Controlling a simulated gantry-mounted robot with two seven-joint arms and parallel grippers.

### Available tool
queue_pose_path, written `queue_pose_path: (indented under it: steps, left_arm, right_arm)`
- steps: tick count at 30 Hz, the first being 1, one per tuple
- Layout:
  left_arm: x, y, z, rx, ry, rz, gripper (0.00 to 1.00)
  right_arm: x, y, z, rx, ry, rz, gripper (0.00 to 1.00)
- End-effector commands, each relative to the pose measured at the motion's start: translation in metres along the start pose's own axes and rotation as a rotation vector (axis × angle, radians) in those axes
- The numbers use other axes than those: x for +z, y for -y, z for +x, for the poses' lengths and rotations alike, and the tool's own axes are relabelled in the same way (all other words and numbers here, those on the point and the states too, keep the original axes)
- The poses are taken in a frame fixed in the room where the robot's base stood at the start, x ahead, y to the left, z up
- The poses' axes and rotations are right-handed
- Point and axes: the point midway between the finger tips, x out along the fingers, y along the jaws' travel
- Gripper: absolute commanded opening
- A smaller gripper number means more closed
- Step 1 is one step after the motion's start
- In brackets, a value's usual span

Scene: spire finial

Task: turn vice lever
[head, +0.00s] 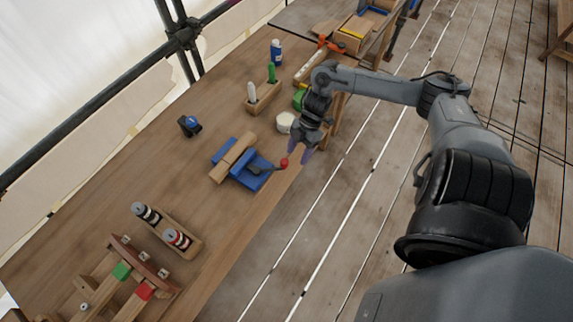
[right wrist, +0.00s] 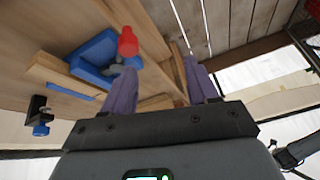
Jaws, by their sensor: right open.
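A blue vice (head: 248,172) stands on the wooden workbench near its front edge, with a piece of wood (head: 233,157) lying in it. Its lever ends in a red knob (head: 284,163) that points toward the bench edge. The right wrist view also shows the blue vice (right wrist: 92,62) and the red knob (right wrist: 127,42). My right gripper (head: 299,152) is open and empty beside the red knob, near the bench edge. In the right wrist view the knob appears beyond the left finger, not clearly between the two fingers. My left gripper does not show.
A rack with two bottles (head: 187,227) stands left of the vice, and a holder with white and green markers (head: 262,98) is behind. A white round object (head: 286,121) sits close to my right gripper. A black-and-blue clamp (head: 190,125) is farther back.

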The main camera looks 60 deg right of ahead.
Motion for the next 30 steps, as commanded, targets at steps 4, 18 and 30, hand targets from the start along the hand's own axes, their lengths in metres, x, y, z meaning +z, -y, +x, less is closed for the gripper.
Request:
queue_pose_path:
  steps: [4, 18, 30]
  left_arm:
    - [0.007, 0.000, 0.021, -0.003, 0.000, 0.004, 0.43]
    - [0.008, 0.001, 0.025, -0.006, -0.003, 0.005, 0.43]
    - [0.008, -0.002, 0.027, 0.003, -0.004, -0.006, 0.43]
  right_arm:
    - [0.010, -0.032, -0.021, 0.068, 0.053, -0.037, 0.58]
    - [0.008, -0.043, 0.025, 0.085, 0.047, -0.045, 0.58]
    - [0.011, -0.048, 0.074, 0.086, 0.050, -0.045, 0.58]
